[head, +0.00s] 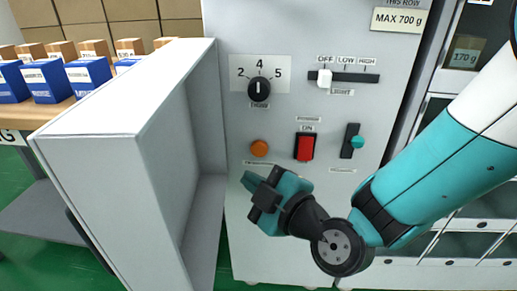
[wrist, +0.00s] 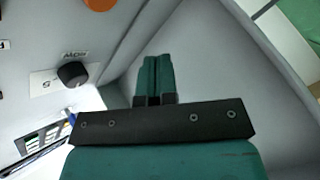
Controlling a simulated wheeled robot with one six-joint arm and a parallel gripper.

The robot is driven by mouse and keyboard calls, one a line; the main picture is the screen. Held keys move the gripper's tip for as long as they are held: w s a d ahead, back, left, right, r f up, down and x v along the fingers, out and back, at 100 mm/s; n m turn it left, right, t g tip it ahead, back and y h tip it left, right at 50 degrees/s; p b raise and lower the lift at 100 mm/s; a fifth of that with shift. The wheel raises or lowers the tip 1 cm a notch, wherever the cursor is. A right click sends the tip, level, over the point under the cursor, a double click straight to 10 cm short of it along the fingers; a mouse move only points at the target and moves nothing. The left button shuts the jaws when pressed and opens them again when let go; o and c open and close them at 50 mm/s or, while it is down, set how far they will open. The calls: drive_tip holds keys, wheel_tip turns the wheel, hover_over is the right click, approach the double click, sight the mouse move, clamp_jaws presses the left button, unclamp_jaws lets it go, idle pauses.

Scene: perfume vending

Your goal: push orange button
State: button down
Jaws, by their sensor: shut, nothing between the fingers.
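The orange button (head: 259,148) is a round knob on the grey control panel (head: 285,190), below the black dial and left of the red switch. In the wrist view the orange button (wrist: 100,4) shows at the top edge, partly cut off. My gripper (head: 256,188) is below the button in the head view, apart from it as far as I can tell. Its teal fingers are together with nothing between them; they also show in the wrist view (wrist: 152,78), pointing towards a grey wall.
A black dial (head: 259,88), a red switch (head: 305,147), a teal-tipped lever (head: 357,142) and a white slider (head: 324,78) surround the button. A grey box-like flap (head: 130,120) juts out at left. Blue boxes (head: 47,82) stand on a shelf beyond it.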

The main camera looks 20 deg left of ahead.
sight(259, 149)
drive_tip(key=shift+w+a+p, duration=0.2)
drive_tip(key=shift+w+a, duration=0.05)
drive_tip(key=shift+w, duration=0.7)
drive_tip(key=shift+w+a+p, duration=0.15)
drive_tip(key=shift+w+a, duration=0.05)
drive_tip(key=shift+w, duration=0.75)
drive_tip(key=shift+w+a+p, duration=0.2)
drive_tip(key=shift+w+a, duration=0.05)
drive_tip(key=shift+w, duration=0.7)
drive_tip(key=shift+w, duration=0.15)
drive_tip(key=shift+w+a, duration=0.1)
drive_tip(key=shift+w, duration=0.2)
drive_tip(key=shift+w+a+b, duration=0.1)
drive_tip(key=shift+w+b, duration=0.3)
drive_tip(key=shift+s, duration=0.1)
idle(0.5)
drive_tip(key=shift+s+d+b, duration=0.2)
drive_tip(key=shift+s+b, duration=0.25)
drive_tip(key=shift+s, duration=0.3)
